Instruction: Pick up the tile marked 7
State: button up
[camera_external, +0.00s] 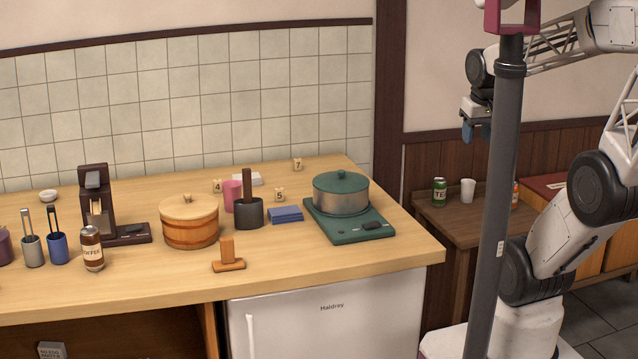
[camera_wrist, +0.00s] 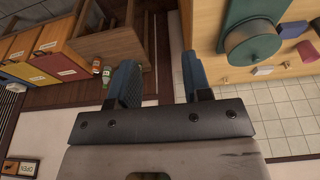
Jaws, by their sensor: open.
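Tiles marked 4 (camera_external: 217,186) and 5 (camera_external: 279,195) stand nearer the middle of the counter. My gripper (camera_external: 475,132) is raised in the air to the right of the counter, well apart from the tiles. In the wrist view its blue fingers (camera_wrist: 158,65) are spread with nothing between them. I cannot make out the tile marked 7 in the wrist view.
A grey post (camera_external: 497,200) rises before my arm.

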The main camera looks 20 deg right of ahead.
jog(key=shift+w+r, duration=0.1)
jog(key=w+a+r+m, duration=0.2)
jog(key=w, duration=0.6)
jog(key=w+a+r+m, duration=0.1)
jog(key=w+r+m, duration=0.1)
jog(key=w, duration=0.6)
jog(key=m+g, duration=0.3)
jog(key=m, duration=1)
send_over(297, 159)
jog(key=f, duration=2.2)
jog(key=shift+d, duration=0.25)
jog(key=shift+w+a+f+m, duration=0.1)
jog(key=shift+w+a+m, duration=0.1)
jog(key=shift+m, duration=0.1)
jog(key=shift+f, duration=0.15)
jog(key=shift+f, duration=1.15)
